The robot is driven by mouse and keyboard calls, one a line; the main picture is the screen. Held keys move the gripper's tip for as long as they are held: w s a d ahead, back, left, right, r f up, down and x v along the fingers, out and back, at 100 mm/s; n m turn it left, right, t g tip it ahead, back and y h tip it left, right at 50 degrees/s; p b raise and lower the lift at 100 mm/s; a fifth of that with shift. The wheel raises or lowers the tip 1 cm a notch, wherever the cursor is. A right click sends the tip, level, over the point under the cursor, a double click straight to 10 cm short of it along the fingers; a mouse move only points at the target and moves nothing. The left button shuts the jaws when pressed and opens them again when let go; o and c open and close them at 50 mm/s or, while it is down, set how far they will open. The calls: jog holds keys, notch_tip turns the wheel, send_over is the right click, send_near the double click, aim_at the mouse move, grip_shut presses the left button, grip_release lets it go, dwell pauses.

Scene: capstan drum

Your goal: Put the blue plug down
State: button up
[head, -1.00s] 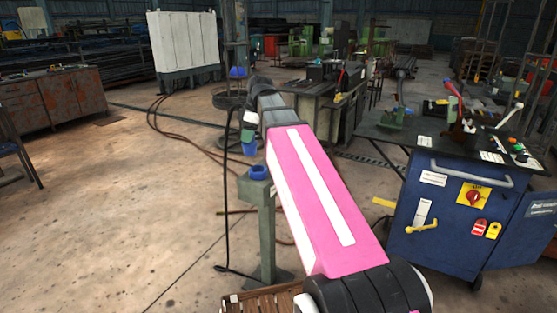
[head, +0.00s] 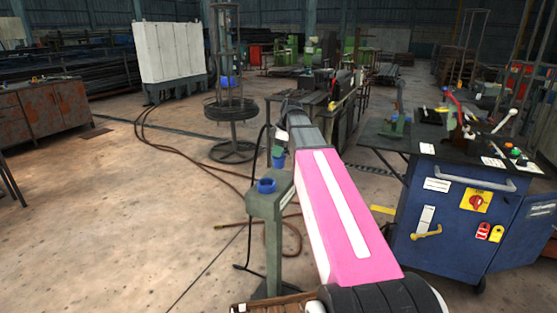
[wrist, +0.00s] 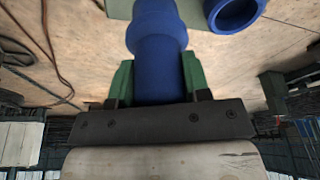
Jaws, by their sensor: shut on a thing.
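The blue plug (head: 278,163) hangs below the end of my pink arm in the head view, just above and right of the blue ring socket. My gripper (head: 279,152) is shut on it. In the wrist view, the green fingers of the gripper (wrist: 155,82) clasp the blue plug (wrist: 155,35) from both sides. The open blue ring socket (head: 266,185) sits on top of a grey-green post (head: 270,207). The socket also shows at the top right of the wrist view (wrist: 232,12), apart from the plug. The plug's far end is cut off there.
A blue cabinet (head: 455,215) with levers and a red switch stands to the right. A wooden pallet (head: 265,302) lies at the post's foot. A wire stand (head: 230,110) is behind. Hoses (head: 205,170) run over the floor.

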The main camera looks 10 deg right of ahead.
aim_at(278, 159)
jog(key=shift+w+d+f, duration=0.2)
jog(key=shift+f, duration=1.95)
jog(key=shift+f, duration=0.1)
jog(key=o, duration=1)
jog(key=shift+o, duration=0.2)
jog(key=v, duration=1.2)
